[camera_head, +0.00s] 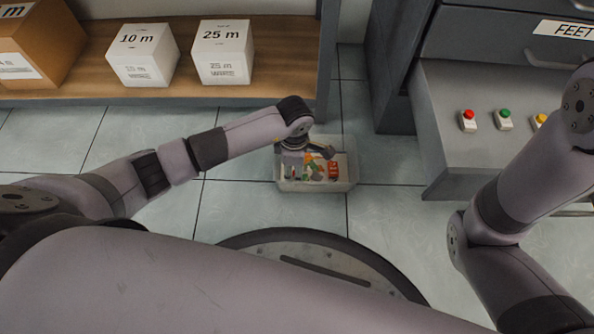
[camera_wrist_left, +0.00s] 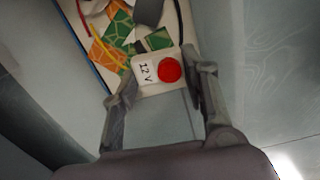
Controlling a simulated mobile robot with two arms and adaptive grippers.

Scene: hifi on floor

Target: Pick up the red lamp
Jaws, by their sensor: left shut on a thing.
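In the left wrist view the red lamp (camera_wrist_left: 169,70) is a round red dome on a small pale block with a "12 V" label. My left gripper (camera_wrist_left: 163,84) has a finger on either side of this block and is shut on it. In the head view my left gripper (camera_head: 308,150) is low over a clear plastic bin (camera_head: 317,186) on the floor; I cannot make out the held lamp there. My right gripper is out of view.
The bin also holds green and orange circuit-board pieces (camera_wrist_left: 112,25) and coloured wires. A red-topped block (camera_head: 468,116) and a green-topped block (camera_head: 504,118) stand on the grey ledge at right. White boxes (camera_head: 223,50) sit on the wooden shelf at left.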

